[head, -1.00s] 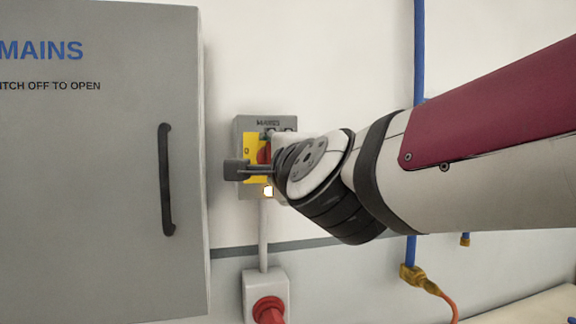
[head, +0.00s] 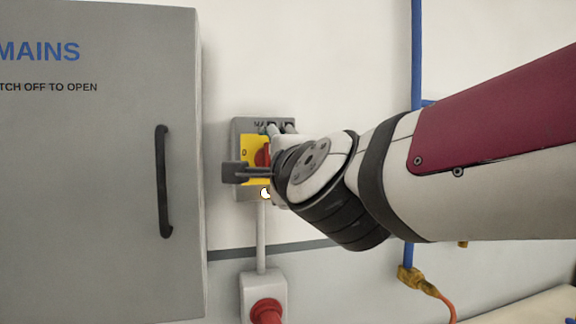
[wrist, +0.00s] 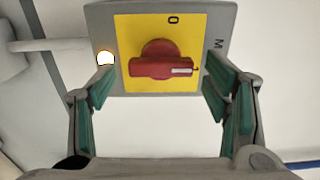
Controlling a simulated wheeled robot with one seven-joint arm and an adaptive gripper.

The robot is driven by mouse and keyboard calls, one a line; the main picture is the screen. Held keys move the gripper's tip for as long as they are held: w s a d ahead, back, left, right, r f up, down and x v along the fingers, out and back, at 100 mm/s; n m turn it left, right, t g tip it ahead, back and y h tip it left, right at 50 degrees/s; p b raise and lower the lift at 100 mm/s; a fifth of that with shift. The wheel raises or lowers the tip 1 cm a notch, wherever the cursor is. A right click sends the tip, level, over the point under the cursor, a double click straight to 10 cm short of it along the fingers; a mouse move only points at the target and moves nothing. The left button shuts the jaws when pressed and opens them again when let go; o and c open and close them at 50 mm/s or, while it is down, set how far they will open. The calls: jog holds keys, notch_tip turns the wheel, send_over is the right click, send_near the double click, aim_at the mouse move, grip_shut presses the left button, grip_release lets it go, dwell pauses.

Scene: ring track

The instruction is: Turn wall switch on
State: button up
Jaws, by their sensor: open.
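The wall switch is a grey box with a yellow plate (wrist: 126,40) and a red rotary knob (wrist: 160,62). In the wrist view the knob's grip bar lies across the picture, its white mark at the right end. A small lamp (wrist: 106,58) on the box glows white. In the head view the switch (head: 238,128) is on the wall, partly hidden by my wrist. My gripper (wrist: 160,90) is open, with its green-padded fingers on either side of the knob and apart from it. One finger also shows in front of the switch in the head view.
A grey cabinet marked MAINS (head: 100,180) with a black handle (head: 164,182) stands close on the left. A grey box with a red socket (head: 264,308) is below the switch. A blue pipe (head: 416,60) runs down the wall behind my arm.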

jog(key=v, duration=1.1)
jog(key=shift+s, duration=0.1)
jog(key=s+d+f+n+g+h+p, duration=0.5)
jog(key=s+d+f+n+g+p, duration=0.2)
jog(key=s+d+f+n+g, duration=0.6)
jog(key=s+d+f+n, duration=0.2)
jog(key=s+d+f, duration=0.2)
jog(key=d+f, duration=0.1)
jog(key=shift+s+d+f, duration=0.3)
jog(key=shift+s, duration=0.05)
